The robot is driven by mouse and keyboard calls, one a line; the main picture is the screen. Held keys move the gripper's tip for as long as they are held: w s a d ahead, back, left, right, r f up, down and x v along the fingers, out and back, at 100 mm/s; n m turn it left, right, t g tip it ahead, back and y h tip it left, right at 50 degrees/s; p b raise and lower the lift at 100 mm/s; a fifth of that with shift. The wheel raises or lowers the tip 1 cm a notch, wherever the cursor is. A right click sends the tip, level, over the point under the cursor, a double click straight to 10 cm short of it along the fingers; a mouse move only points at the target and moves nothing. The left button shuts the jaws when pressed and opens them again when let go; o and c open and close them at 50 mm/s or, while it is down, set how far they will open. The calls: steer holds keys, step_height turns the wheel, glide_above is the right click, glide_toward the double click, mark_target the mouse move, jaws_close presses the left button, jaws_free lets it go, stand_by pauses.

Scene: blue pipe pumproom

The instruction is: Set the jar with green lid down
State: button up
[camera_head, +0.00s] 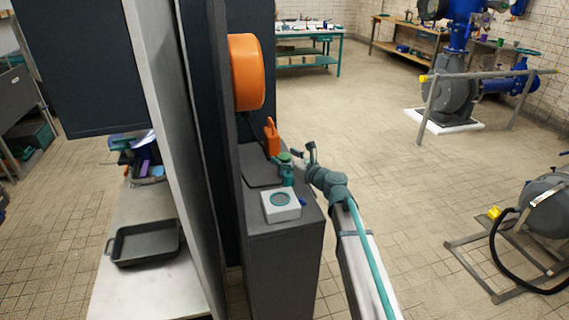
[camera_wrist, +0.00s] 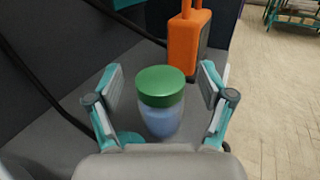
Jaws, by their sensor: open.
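The jar with green lid (camera_wrist: 161,102) stands upright on a grey cabinet top, between the two spread fingers of my gripper (camera_wrist: 160,92). Its body looks bluish and clear below the lid. In the wrist view a gap shows between each finger and the jar. In the head view my gripper (camera_head: 287,171) is at the cabinet top (camera_head: 263,228), and the jar's green lid (camera_head: 285,157) shows there, partly covered by the gripper.
An orange case with a handle (camera_wrist: 188,38) stands just behind the jar. A white box with a round dial (camera_head: 281,206) sits at the cabinet's front. A tall dark panel (camera_head: 207,130) rises on the left. Open tiled floor lies to the right.

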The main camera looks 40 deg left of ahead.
steer(key=shift+a, duration=0.1)
steer(key=c, duration=1.3)
steer(key=shift+c, duration=0.8)
steer(key=shift+r, duration=0.15)
